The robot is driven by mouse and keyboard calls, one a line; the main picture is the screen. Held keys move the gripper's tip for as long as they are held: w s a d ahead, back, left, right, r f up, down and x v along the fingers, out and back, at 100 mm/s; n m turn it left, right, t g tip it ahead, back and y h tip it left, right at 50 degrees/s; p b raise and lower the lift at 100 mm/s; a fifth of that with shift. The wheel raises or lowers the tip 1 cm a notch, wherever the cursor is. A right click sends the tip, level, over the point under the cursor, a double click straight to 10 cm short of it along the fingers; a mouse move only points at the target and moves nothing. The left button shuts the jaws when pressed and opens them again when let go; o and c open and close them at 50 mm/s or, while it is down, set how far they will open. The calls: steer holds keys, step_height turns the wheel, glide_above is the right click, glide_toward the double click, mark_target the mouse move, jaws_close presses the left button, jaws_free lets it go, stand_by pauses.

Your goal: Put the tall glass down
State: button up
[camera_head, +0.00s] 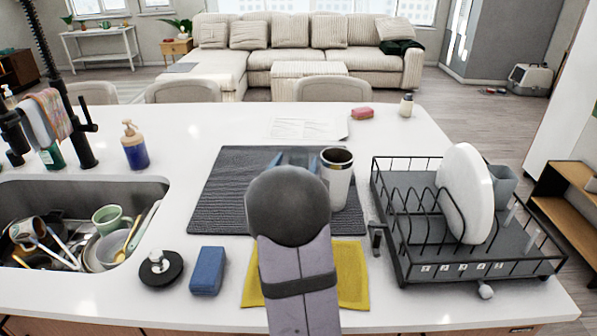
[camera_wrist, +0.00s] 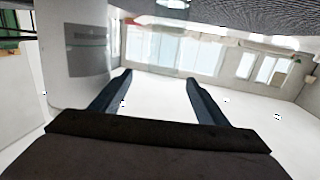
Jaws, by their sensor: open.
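My gripper (camera_head: 297,160) is over the dark grey mat (camera_head: 222,190), mostly hidden behind my own arm in the head view. In the wrist view its two dark blue fingers (camera_wrist: 157,95) are apart. A faint clear shape shows beyond and between them; I cannot tell for certain whether it is the tall glass. A white tumbler with a dark rim (camera_head: 338,182) stands upright on the mat, just right of the gripper. It fills the left of the upside-down wrist view (camera_wrist: 78,60), close beside one finger.
A black dish rack (camera_head: 420,245) with white plates (camera_head: 466,190) stands at right. The sink (camera_head: 60,195) with dishes is at left. A blue sponge (camera_head: 208,270), a yellow cloth (camera_head: 352,275) and a soap bottle (camera_head: 134,147) are nearby. The mat's left part is bare.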

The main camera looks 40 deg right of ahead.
mark_target(300, 149)
steer(key=shift+p+x, duration=1)
steer(key=shift+x, duration=1.75)
steer(key=shift+w, duration=0.1)
steer(key=shift+a, duration=0.1)
jaws_close()
steer(key=shift+r, duration=0.15)
step_height(300, 149, up, 10)
steer(key=shift+b, duration=0.35)
